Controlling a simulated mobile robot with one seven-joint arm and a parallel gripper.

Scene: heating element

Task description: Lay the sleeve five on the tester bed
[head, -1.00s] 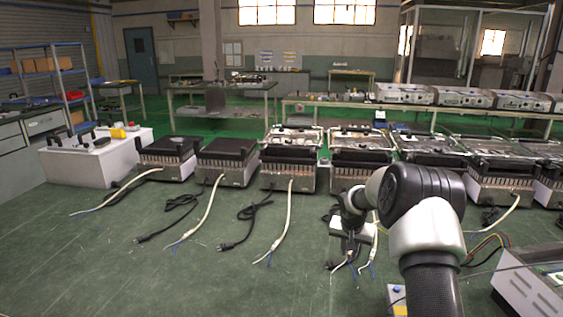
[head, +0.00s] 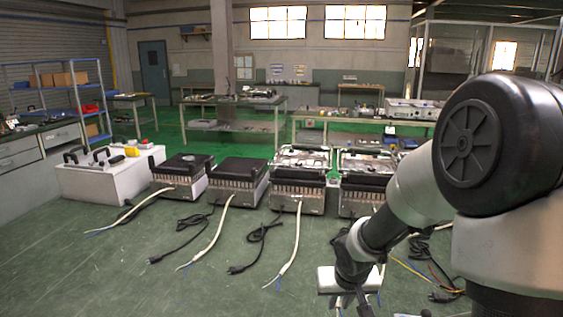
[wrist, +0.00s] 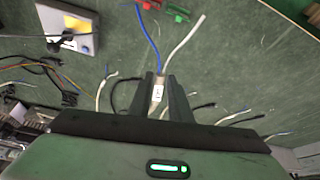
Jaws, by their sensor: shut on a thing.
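In the wrist view my gripper (wrist: 163,92) is shut on a pale sleeve (wrist: 158,92) with a small white tag; the tag's mark is too small to read. A blue wire and a white wire run out of the sleeve beyond the fingertips. In the head view my gripper (head: 345,300) is low at the right of centre, above the green floor, and its fingers are partly cut off. A grey box with a yellow panel (wrist: 80,22) lies at the upper left of the wrist view, apart from the sleeve. I cannot tell whether it is the tester bed.
A red clip (wrist: 150,4) and a green clip (wrist: 178,12) show past the wires. A row of black-topped heater units (head: 238,175) stands behind, with white and black cables (head: 210,238) on the floor. A white box with handles (head: 105,175) is at left. The left foreground floor is clear.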

